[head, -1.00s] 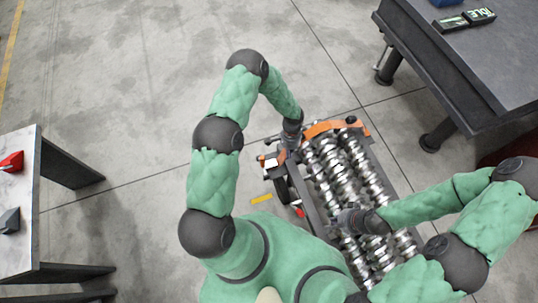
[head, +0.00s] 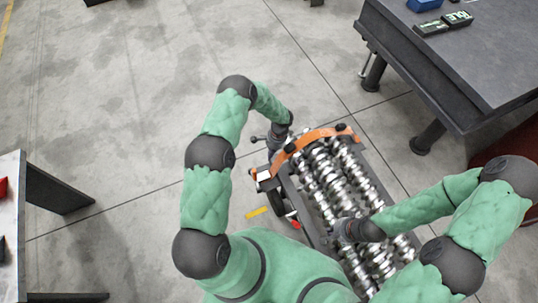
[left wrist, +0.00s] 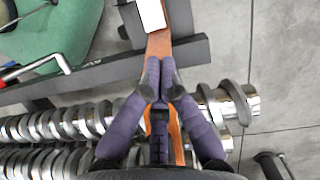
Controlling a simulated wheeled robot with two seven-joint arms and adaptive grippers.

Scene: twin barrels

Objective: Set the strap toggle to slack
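An orange strap (head: 322,134) arches over the far end of the rack of shiny shafts. A small white box (head: 263,175) sits by its left end. In the left wrist view the strap (left wrist: 180,18) runs beneath my left gripper (left wrist: 160,62), and the white box (left wrist: 151,14) lies just beyond the fingertips. The purple fingers are close together, with orange showing in the narrow gap; I cannot tell if they grip anything. A thin dark knobbed rod (head: 256,138) shows beside my left wrist; I cannot tell whether it is the toggle. My right gripper (head: 342,231) is over the shafts, its fingers unclear.
Metal shafts (head: 335,178) fill the rack. A dark table (head: 470,70) stands at the right with a lettered block (head: 458,18). Another table (head: 10,220) stands at the left. A yellow strip (head: 257,212) lies on the floor. Open floor lies beyond the rack.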

